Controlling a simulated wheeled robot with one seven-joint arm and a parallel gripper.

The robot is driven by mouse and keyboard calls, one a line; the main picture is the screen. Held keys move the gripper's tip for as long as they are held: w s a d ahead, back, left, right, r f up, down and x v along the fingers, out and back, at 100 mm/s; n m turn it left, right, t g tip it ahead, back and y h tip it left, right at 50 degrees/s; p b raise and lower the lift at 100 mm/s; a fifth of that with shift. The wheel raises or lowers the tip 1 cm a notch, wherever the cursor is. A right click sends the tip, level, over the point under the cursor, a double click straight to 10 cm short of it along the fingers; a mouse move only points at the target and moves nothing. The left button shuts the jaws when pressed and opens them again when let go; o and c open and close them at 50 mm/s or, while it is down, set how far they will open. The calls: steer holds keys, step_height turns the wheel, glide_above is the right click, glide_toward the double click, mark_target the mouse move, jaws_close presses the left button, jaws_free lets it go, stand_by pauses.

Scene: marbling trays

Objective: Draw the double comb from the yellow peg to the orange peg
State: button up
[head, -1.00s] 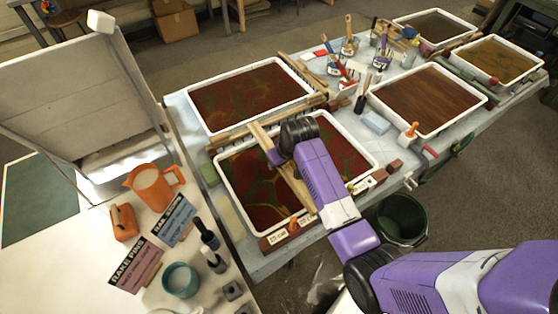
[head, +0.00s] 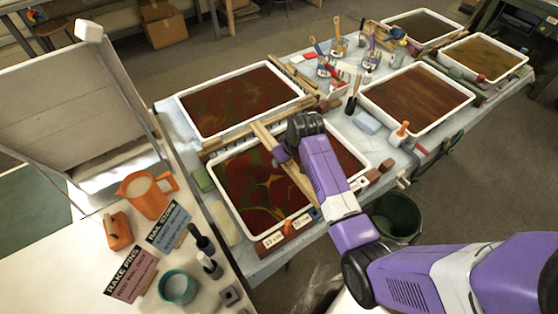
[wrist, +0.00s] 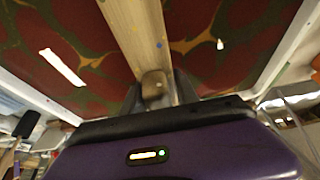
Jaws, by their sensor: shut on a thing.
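The double comb (head: 302,183) is a pale wooden bar lying across the near marbling tray (head: 237,222), from its back rim to its front rim. My gripper (head: 285,152) is shut on the comb near its back part. In the wrist view the bar (wrist: 136,30) runs away from my jaws (wrist: 156,92), with a wooden block between them. A small orange peg (head: 288,228) shows at the tray's front edge, left of the comb's front end. I cannot make out the yellow peg. The comb's teeth are hidden.
A second dark red tray (head: 192,114) lies behind. At left stand an orange jug (head: 146,195) and label cards. A green bucket (head: 397,214) is on the floor.

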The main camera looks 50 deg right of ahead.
mark_target(278, 171)
steer(key=shift+s+d, duration=0.2)
steer(key=shift+d, duration=0.55)
steer(key=shift+s+d, duration=0.25)
steer(key=shift+d, duration=0.5)
steer(key=shift+s+d, duration=0.2)
steer(key=shift+d, duration=0.55)
steer(key=shift+f, duration=0.15)
steer(key=shift+f, duration=0.35)
steer(key=shift+s+d+f+b, duration=0.1)
steer(key=shift+d+f+b, duration=0.05)
steer(key=shift+f+b, duration=0.8)
steer(key=shift+f, duration=0.1)
steer(key=shift+w+a+f+p, duration=0.15)
steer(key=shift+a+p, duration=0.25)
steer(key=shift+a, duration=0.6)
steer(key=shift+w+a+p, duration=0.3)
steer(key=shift+a+p, duration=0.15)
steer(key=shift+a, duration=0.6)
steer(key=shift+w+a+f+p, duration=0.15)
steer(key=shift+a+p, duration=0.25)
steer(key=shift+a, duration=0.6)
steer(key=shift+w+a, duration=0.1)
steer(key=shift+a, duration=0.2)
jaws_close()
